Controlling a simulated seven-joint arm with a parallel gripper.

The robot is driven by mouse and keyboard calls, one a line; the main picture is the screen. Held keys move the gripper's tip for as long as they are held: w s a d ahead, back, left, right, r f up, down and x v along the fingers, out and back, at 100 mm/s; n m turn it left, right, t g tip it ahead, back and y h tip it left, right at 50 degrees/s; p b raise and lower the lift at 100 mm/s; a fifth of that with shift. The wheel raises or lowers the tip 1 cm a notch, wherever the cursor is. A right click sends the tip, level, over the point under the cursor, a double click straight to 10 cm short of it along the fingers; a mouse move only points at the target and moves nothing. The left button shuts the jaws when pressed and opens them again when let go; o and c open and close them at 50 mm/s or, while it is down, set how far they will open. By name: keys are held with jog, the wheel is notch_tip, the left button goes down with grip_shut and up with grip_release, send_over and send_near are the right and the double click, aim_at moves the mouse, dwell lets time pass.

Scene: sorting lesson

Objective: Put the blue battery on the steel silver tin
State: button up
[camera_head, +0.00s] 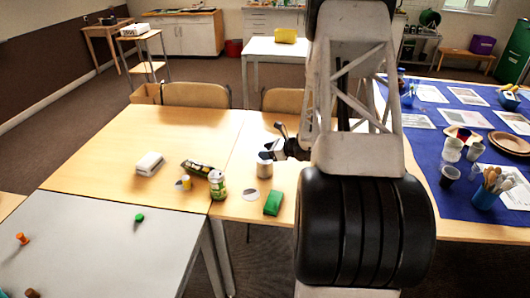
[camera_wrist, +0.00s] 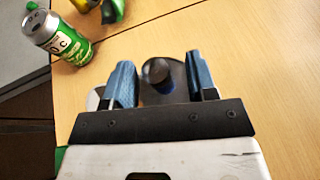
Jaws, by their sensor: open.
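The battery cannot be made out in the head view.
A green and white can (camera_head: 217,186), a green block (camera_head: 273,203) and a white disc (camera_head: 250,195) are close by. A yellow and black package (camera_head: 197,168) and a white box (camera_head: 150,163) lie further left. The table's far left is clear.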

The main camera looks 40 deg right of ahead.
jog(key=v, duration=1.1)
jog(key=shift+s, duration=0.15)
jog(key=shift+r, duration=0.1)
dwell(0.3)
jog(key=s+a+r+n+g, duration=0.25)
jog(key=a+r+n, duration=0.25)
jog(key=a, duration=0.5)
jog(key=s+a+r+n+g, duration=0.25)
jog(key=a+r+n, duration=0.3)
jog(key=a, duration=0.45)
jog(key=s+a+r+n+g, duration=0.2)
jog(key=a+r+n+g, duration=0.15)
jog(key=a+r, duration=0.45)
jog(key=s+a+r+n+h, duration=0.2)
jog(key=s+a+n+h, duration=0.1)
jog(key=s+a+n, duration=0.4)
jog(key=s+a+r+n+h, duration=0.3)
jog(key=s+a+n, duration=0.5)
jog(key=s, duration=0.6)
jog(key=shift+a+r+h, duration=0.3)
jog(key=shift+h, duration=0.4)
